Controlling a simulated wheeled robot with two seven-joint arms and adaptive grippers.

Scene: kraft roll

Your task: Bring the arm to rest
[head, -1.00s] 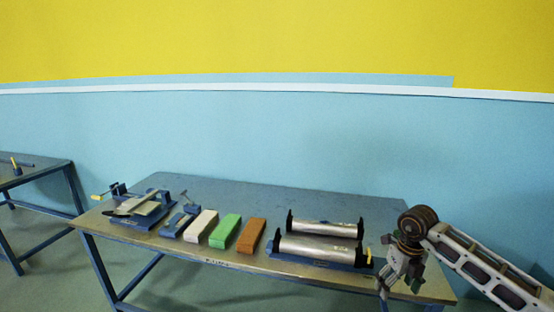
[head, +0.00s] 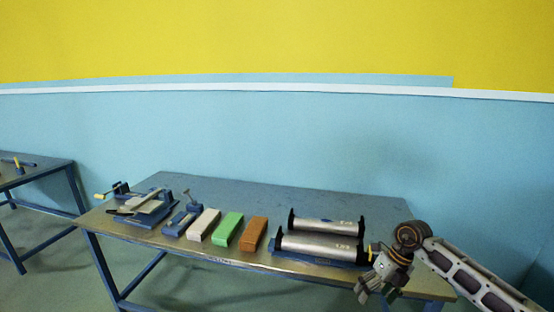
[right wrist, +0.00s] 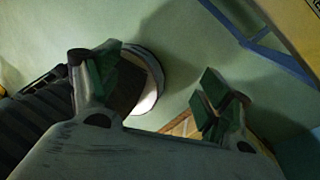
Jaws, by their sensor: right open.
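My right arm comes in from the right in the head view, bent down at the wrist. Its gripper (head: 368,290) hangs empty by the front right edge of the table, close to the roller stand. In the right wrist view the two fingers of my right gripper (right wrist: 162,90) stand wide apart with green pads, and nothing is held between them. My left gripper is in neither view.
A long table (head: 190,249) bears a roller stand with two metal rollers (head: 320,246) beside my right gripper. Orange (head: 253,234), green (head: 227,229) and white (head: 203,225) blocks and a blue-based device (head: 145,210) stand further left. Another table (head: 50,168) is at far left.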

